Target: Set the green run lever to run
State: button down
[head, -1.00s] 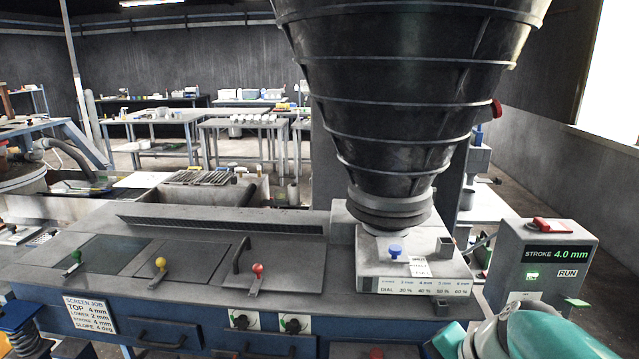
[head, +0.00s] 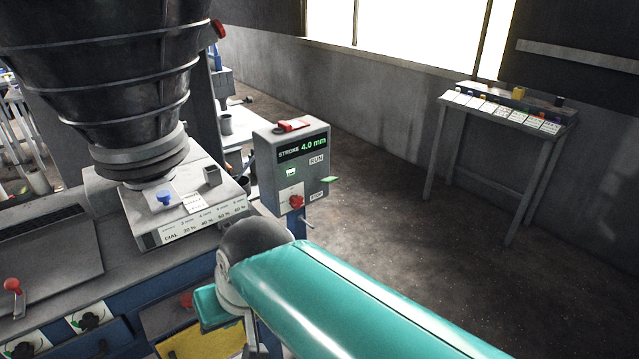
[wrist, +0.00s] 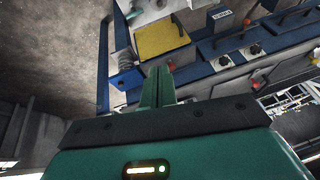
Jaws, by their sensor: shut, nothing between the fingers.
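The green run lever (head: 329,180) sticks out at the right side of the grey control box (head: 262,165) in the head view. Its handle lies between the RUN label (head: 316,160) and the STOP label (head: 316,194), below RUN. The box's display reads STROKE 4.0 mm. My gripper (wrist: 158,80) is shut and empty in the wrist view, pointing toward the machine's front with the yellow panel (wrist: 162,38). My green arm crosses in front and below the box in the head view, apart from the lever. The lever cannot be made out in the wrist view.
A red knob (head: 296,202) sits on the box's front, and a red switch (head: 293,125) on its top. The big black hopper (head: 110,60) stands left. A side table (head: 480,125) with labelled items stands at the right wall. The floor between is clear.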

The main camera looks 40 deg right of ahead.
aim_at(325, 180)
jog(key=w+d+f+m+t+y, duration=0.2)
jog(key=w+d+m+y, duration=0.1)
jog(key=w+d+m, duration=0.45)
jog(key=w+d+f+m+t+y, duration=0.25)
jog(key=w+d+m, duration=0.25)
jog(key=d+m, duration=0.45)
jog(key=s+d+f+m+t+h, duration=0.2)
jog(key=d+f+m+t+h, duration=0.15)
jog(key=d+m, duration=0.8)
jog(key=s+d+f+m+t+h, duration=0.25)
jog(key=d+m+h, duration=0.35)
jog(key=d, duration=1)
jog(key=w+r+y, duration=0.1)
jog(key=w+r, duration=0.2)
jog(key=w, duration=0.9)
jog(key=shift+d+t, duration=0.3)
jog(key=shift+t, duration=0.15)
jog(key=shift+w+m, duration=0.15)
jog(key=shift+m, duration=0.1)
